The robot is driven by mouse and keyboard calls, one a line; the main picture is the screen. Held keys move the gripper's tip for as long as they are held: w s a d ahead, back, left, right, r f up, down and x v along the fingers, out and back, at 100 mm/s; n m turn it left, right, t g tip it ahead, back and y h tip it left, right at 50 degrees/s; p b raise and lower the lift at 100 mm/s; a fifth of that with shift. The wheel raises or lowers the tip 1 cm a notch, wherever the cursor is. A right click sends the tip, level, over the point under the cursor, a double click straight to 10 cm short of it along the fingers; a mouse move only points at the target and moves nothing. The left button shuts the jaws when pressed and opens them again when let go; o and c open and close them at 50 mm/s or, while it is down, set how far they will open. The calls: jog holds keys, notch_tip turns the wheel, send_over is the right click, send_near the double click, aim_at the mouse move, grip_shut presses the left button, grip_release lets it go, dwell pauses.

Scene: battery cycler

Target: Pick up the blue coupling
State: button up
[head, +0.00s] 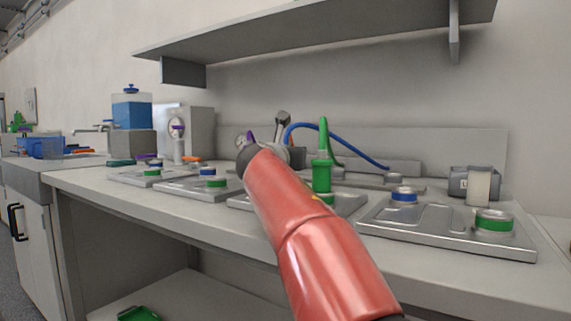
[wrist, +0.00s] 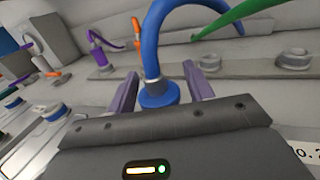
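The blue coupling (wrist: 158,95) shows in the wrist view at the end of a thick blue hose that rises from it. It sits between the two purple fingers of my gripper (wrist: 160,90), with a narrow gap on each side. The fingers are apart and do not look closed on it. Its lower part is hidden behind the gripper body. In the head view the blue hose (head: 335,133) arcs behind my red arm. There the coupling end is hidden, and my gripper (head: 251,136) shows only in part.
A green coupling (head: 322,165) stands upright right of my arm. Metal plates with blue-ringed (head: 404,195) and green-ringed ports (head: 494,220) line the bench. A green hose (wrist: 240,15) and a purple coupling (wrist: 97,45) are near in the wrist view. A shelf (head: 330,30) hangs above.

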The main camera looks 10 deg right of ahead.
jog(key=c, duration=0.9)
jog(key=shift+c, duration=0.2)
jog(key=shift+r, duration=0.1)
notch_tip(320, 180, up, 20)
jog(key=p, duration=1.3)
